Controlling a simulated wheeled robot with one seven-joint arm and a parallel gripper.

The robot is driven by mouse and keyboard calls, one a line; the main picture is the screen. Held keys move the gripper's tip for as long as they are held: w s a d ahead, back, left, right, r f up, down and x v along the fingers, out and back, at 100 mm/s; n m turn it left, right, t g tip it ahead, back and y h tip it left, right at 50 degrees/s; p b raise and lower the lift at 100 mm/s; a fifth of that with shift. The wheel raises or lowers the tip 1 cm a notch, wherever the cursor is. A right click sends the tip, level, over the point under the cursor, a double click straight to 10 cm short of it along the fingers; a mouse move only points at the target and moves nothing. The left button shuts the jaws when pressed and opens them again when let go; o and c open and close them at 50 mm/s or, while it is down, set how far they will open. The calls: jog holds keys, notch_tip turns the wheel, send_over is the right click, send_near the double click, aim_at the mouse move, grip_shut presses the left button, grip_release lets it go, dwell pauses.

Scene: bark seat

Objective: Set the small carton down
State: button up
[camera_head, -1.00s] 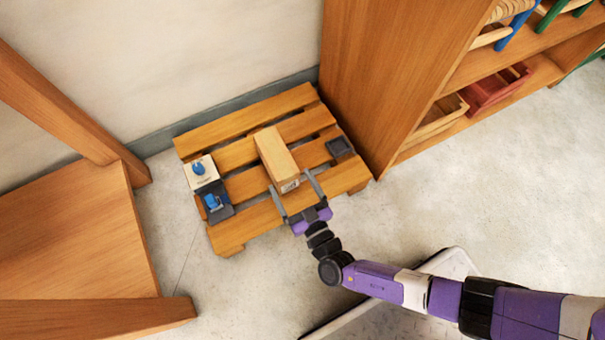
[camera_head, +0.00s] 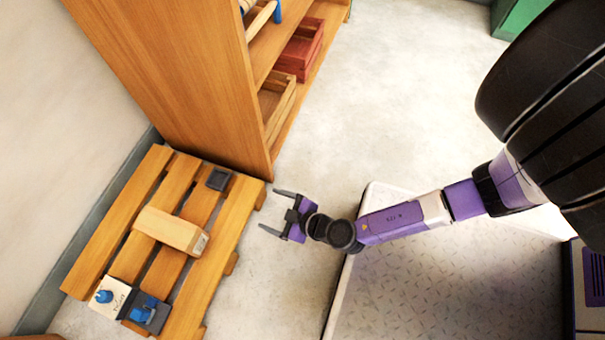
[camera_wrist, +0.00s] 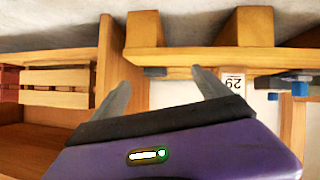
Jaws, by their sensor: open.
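The small carton (camera_head: 171,230), a tan box, lies on the slats of the wooden pallet (camera_head: 228,226) in the head view. Its printed end faces my gripper. My gripper (camera_head: 269,211) is open and empty, to the right of the pallet and apart from the carton. In the wrist view the two open fingers (camera_wrist: 160,88) show with nothing between them.
A white-and-blue item (camera_head: 107,297) and a dark item with blue (camera_head: 148,312) sit at the pallet's near end. A small dark block (camera_head: 218,179) lies near its far end. A wooden shelf (camera_head: 190,80) holding crates stands beyond. Bare floor (camera_head: 390,100) lies right of it.

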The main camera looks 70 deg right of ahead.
jog(key=s+a+r+y, duration=0.2)
jog(key=s+a+r, duration=0.1)
jog(key=s+r, duration=0.35)
jog(key=s+a+r+y, duration=0.1)
jog(key=s+a+r, duration=0.1)
jog(key=s+r, duration=0.4)
notch_tip(320, 180, up, 19)
jog(key=s+a+m+t+h, duration=0.1)
jog(key=a+t, duration=0.1)
jog(key=t, duration=0.1)
jog(key=shift+s+a, duration=0.15)
jog(key=shift+s, duration=0.2)
